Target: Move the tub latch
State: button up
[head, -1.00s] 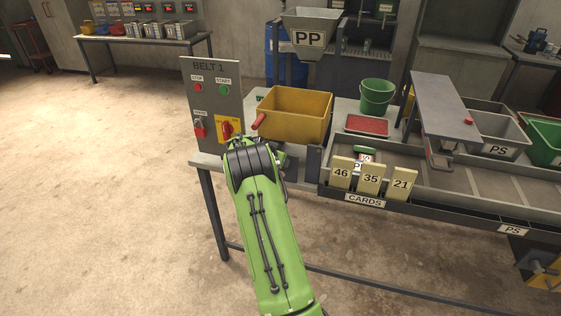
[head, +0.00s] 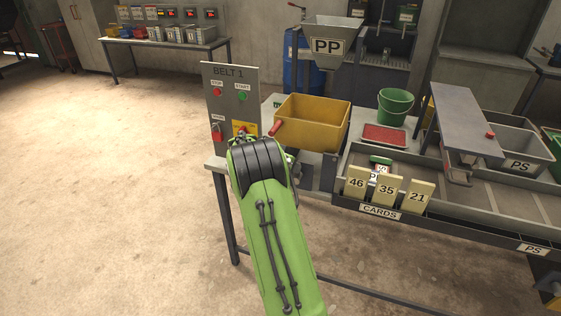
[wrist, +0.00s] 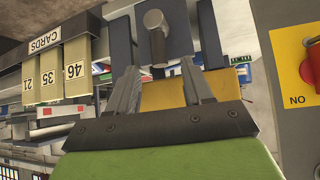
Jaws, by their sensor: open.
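The yellow tub (head: 312,125) sits on the bench with a red handle (head: 277,128) at its left end. In the wrist view, which looks upside down, a grey metal peg (wrist: 157,38) stands on a dark plate (wrist: 190,35); it may be the tub latch, but I cannot be sure. My gripper (wrist: 160,70) is open and empty, its two fingers pointing toward the peg, which appears between and beyond the tips. Part of the yellow tub (wrist: 163,95) shows between the fingers. In the head view my green arm hides the gripper and the peg.
The BELT 1 panel (head: 230,95) stands close to my wrist, with buttons and a yellow switch plate (wrist: 308,70). Number cards (head: 387,189) stand in a tray to the right. A green bucket (head: 395,107) and red tray (head: 384,138) are behind. Floor at left is clear.

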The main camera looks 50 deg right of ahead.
jog(key=v, duration=0.9)
jog(key=shift+a, duration=0.1)
jog(key=s+a+r+n+t+y, duration=0.25)
jog(key=s+a+r, duration=0.2)
jog(key=a, duration=0.45)
jog(key=s+a+r+n+t+y, duration=0.1)
jog(key=s+a+r+n+y, duration=0.25)
jog(key=a, duration=0.65)
jog(key=s+a+n+y, duration=0.2)
jog(key=s+a+n, duration=0.7)
jog(key=s+a, duration=0.5)
jog(key=s, duration=0.3)
jog(key=shift+a+f+y, duration=0.35)
jog(key=shift+f+y, duration=0.05)
